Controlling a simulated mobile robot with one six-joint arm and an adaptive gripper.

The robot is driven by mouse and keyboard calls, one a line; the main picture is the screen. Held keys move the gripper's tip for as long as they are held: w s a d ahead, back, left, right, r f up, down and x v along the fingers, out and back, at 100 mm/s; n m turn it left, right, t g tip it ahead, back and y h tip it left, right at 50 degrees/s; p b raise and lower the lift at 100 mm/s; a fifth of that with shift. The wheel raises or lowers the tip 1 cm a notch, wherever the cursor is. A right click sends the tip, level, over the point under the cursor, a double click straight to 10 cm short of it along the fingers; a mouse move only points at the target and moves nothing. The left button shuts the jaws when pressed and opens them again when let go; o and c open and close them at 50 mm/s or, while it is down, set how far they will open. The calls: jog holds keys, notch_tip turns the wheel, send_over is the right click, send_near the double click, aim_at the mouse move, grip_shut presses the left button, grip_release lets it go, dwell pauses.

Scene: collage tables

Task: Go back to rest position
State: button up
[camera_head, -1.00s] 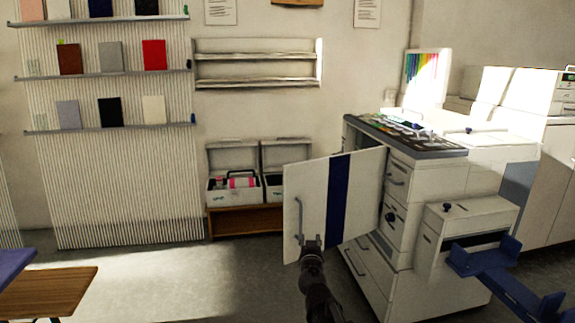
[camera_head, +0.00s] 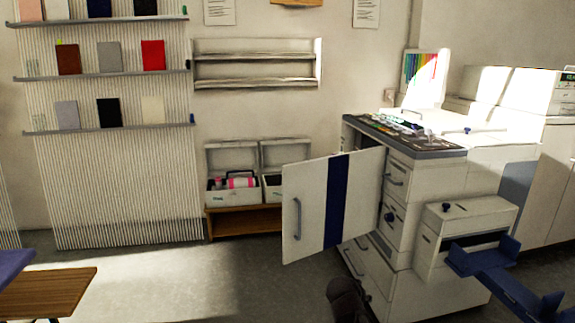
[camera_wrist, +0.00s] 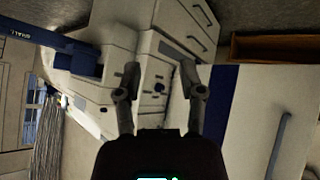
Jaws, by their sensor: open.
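My gripper (camera_wrist: 160,82) is open in the wrist view, with its two dark fingers apart and nothing between them. In the head view only a dark part of my arm shows at the bottom edge; the fingers are out of sight there. The white cabinet door (camera_head: 305,215) with a dark blue stripe stands open. Its grey handle (camera_head: 297,218) is clear of my gripper. The door also shows at the right of the wrist view (camera_wrist: 262,95), apart from the fingers.
The white machine (camera_head: 440,175) stands at the right, with a blue tray (camera_head: 485,262) jutting out in front. Two open boxes (camera_head: 232,188) sit on a low wooden stand (camera_head: 240,222). A wooden table (camera_head: 45,290) is at the lower left. The floor between is clear.

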jog(key=s+a+f+n+g+y+p, duration=0.1)
jog(key=s+a+f+n+g+y, duration=0.1)
jog(key=s+g+y, duration=0.3)
jog(key=s+a+f+n+g+y, duration=0.1)
jog(key=s+a+f+n+g, duration=0.15)
jog(key=s, duration=0.55)
notch_tip(320, 180, up, 36)
jog(key=p, duration=3.5)
jog(key=shift+w+d+f+p, duration=0.15)
jog(key=shift+f+p, duration=0.05)
jog(key=shift+p, duration=0.15)
jog(key=shift+m+t, duration=0.25)
